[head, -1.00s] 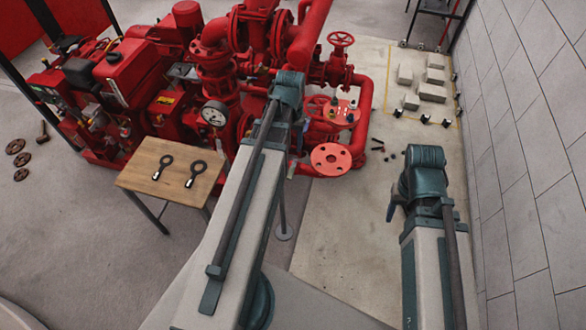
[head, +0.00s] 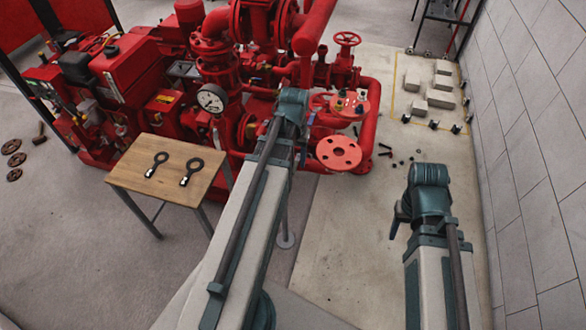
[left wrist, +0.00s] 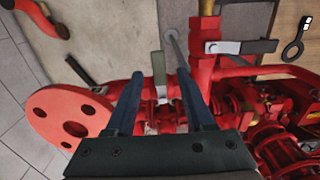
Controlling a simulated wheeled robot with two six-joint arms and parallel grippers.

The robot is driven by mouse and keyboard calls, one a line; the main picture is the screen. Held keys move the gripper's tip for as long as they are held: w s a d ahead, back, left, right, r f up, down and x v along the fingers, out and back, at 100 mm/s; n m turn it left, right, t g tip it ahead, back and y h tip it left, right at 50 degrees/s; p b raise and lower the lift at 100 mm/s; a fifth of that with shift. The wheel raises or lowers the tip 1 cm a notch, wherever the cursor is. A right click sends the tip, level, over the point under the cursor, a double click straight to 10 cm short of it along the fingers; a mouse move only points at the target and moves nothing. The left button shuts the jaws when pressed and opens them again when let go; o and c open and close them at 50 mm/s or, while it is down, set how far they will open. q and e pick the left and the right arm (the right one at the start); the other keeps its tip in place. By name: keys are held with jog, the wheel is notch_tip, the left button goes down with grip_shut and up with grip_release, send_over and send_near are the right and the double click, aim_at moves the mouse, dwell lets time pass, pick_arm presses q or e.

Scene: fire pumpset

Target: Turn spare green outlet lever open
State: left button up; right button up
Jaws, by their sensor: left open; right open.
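In the left wrist view a grey-green lever (left wrist: 158,66) stands upright in the picture, between the tips of my open left gripper (left wrist: 160,76). I cannot tell whether the fingers touch it. A second, dark lever (left wrist: 250,46) with a silver base lies sideways on a red valve with a brass stem to the right. In the head view my left gripper (head: 306,135) is beside the red pipework, mostly hidden by its own arm; the grey-green lever cannot be made out there. My right gripper (head: 397,218) is open and empty over the floor at right, partly hidden by its wrist.
A red round flange (head: 338,152) sits right of my left gripper; it also shows in the left wrist view (left wrist: 70,115). A pressure gauge (head: 211,98) is on the pump. A wooden table (head: 140,185) with two ring-ended tools stands left. Grey blocks (head: 440,98) lie by the wall.

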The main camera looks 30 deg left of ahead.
pick_arm(q)
jog(key=shift+f+b, duration=0.35)
jog(key=shift+f, duration=0.45)
grip_shut()
dwell(0.9)
